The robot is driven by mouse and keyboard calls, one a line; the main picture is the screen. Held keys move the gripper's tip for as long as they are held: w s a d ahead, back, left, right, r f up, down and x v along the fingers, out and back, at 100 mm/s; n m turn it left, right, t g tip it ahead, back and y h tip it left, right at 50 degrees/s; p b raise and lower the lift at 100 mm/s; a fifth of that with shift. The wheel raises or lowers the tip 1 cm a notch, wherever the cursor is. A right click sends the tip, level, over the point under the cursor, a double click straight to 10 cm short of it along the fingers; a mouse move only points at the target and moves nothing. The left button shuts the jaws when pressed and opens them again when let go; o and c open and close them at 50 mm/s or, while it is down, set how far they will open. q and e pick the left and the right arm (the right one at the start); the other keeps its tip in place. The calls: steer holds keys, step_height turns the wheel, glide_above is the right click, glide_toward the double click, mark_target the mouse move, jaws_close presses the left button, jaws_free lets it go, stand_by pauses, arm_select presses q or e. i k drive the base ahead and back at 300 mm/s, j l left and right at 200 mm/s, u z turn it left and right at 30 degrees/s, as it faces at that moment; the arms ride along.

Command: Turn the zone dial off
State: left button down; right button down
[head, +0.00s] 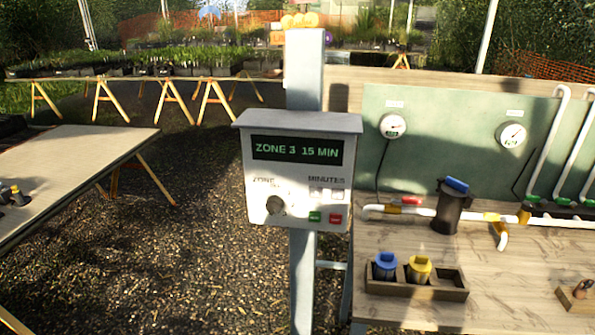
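The zone dial (275,205) is a dark round knob at the lower left of a grey control box (251,185), under the label ZONE. Its pointer direction is too small to read. The box's display (297,150) reads "ZONE 3 15 MIN" in green. Under MINUTES are small pale buttons (326,193), with a green button (315,217) and a red button (335,219) below. The box is mounted on a grey post (304,70). Neither of my grippers shows in the head view.
At right, a wooden bench (420,315) bears white pipes, a dark filter housing (449,212) and a wooden holder (415,290) with blue- and yellow-topped pieces. Two gauges (393,126) are on a green panel behind. A table (70,160) stands at left. Gravel between is open.

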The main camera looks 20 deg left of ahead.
mark_target(274, 205)
steer(key=u, duration=1.2)
